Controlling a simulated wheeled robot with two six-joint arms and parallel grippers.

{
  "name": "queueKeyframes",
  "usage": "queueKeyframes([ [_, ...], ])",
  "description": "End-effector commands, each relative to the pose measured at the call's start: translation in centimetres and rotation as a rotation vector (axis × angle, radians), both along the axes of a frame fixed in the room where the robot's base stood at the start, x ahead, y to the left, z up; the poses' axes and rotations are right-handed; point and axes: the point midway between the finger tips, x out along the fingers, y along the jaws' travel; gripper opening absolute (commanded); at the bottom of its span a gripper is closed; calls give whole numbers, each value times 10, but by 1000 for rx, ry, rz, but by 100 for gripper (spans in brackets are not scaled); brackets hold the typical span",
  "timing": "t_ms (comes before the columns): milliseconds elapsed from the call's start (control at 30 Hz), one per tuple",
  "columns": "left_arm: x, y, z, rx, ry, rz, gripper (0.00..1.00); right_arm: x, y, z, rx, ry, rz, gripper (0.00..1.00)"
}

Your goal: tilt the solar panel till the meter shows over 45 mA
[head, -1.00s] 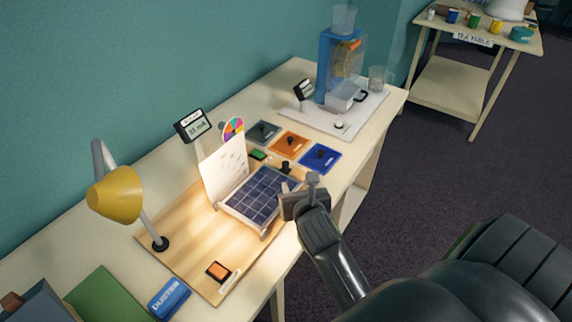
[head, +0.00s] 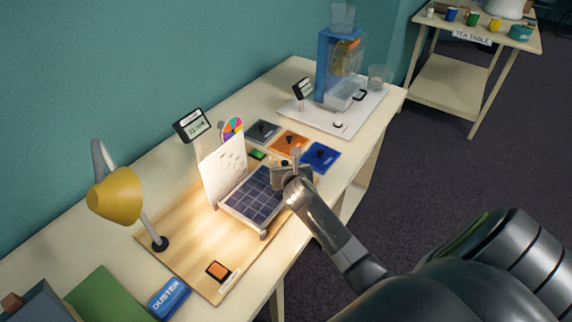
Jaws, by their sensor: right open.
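The solar panel (head: 252,195), dark blue with a pale frame, sits tilted on a wooden board (head: 190,245), a white card (head: 223,172) standing behind it. The meter (head: 192,125) stands behind the board; its small digits look like 22 mA, but are hard to read. A yellow lamp (head: 115,200) at the left lights the board. My right gripper (head: 291,170) is open at the panel's upper right corner, over the place of a dark knob, which it mostly hides. I cannot tell whether it touches the knob or panel. My left gripper is out of view.
An orange switch (head: 218,271) is at the board's front, with a blue duster (head: 169,299) beside it. Grey, orange (head: 289,142) and blue (head: 321,157) plates lie beyond my gripper. A blue dispenser (head: 340,70) stands at the far end.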

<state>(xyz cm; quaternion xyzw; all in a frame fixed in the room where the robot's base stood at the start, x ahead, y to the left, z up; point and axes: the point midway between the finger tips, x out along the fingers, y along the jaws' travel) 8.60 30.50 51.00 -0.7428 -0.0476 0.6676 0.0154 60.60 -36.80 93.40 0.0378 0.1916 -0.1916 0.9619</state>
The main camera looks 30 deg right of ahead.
Motion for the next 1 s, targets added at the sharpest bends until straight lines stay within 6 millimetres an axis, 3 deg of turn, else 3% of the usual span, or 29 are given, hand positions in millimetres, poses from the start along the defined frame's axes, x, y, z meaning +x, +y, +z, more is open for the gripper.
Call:
queueKeyframes([
  [400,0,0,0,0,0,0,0,5,-2,-2,0,-1,1,42],
  [733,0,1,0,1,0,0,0,5,-2,-2,0,0,0,0],
  [1000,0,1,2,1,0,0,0,5,-1,1,-7,-3,0,0],
])
